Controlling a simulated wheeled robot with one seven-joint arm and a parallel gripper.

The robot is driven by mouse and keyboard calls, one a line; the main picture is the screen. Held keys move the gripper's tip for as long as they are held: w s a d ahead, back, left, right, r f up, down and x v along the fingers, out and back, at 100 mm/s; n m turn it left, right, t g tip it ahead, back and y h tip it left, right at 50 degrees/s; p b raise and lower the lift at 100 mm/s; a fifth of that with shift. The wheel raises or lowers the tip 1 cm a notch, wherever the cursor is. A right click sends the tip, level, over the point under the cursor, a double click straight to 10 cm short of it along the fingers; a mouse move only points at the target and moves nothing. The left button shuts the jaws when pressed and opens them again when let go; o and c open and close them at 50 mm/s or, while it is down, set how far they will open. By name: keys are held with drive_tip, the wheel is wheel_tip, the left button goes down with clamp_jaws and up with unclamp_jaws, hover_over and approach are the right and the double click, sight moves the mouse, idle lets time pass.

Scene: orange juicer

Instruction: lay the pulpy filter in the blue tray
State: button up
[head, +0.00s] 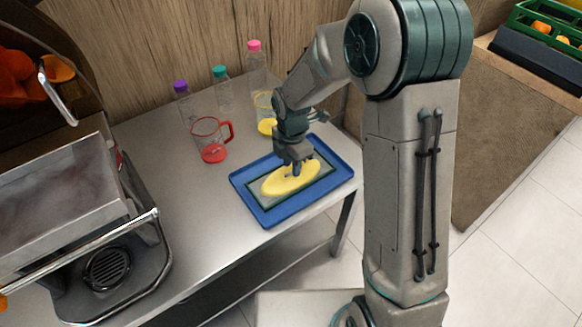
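The pulpy filter (278,186) is a flat rectangular piece with a dark edge and a yellow oval of pulp on top. It is within the outline of the blue tray (331,156), roughly lined up with its sides. I cannot tell whether it rests on the tray floor or is just above it. My gripper (291,172) points down over the middle of the filter, its fingers at or just above the pulp. The fingers partly hide the filter's centre, and whether they are closed on anything is too small to tell.
The tray is near the front right edge of a metal table (165,150). Behind it stand a red-rimmed jug (210,145), a yellow-based jug (265,112) and bottles with purple, teal and pink caps (255,70). A large juicer (75,200) stands left.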

wheel_tip(320, 180, up, 10)
drive_tip(key=p, duration=0.1)
drive_tip(key=s+d+r+m+t, duration=0.1)
drive_tip(key=s+d+r+m, duration=0.2)
drive_tip(key=s+d+m, duration=0.3)
drive_tip(key=s+d+r+m+t, duration=0.1)
drive_tip(key=s+d+r+m, duration=0.3)
drive_tip(key=s+d+m, duration=0.3)
drive_tip(key=shift+s+d+m, duration=0.25)
drive_tip(key=shift+s+m, duration=2.6)
drive_tip(key=shift+m, duration=3.05)
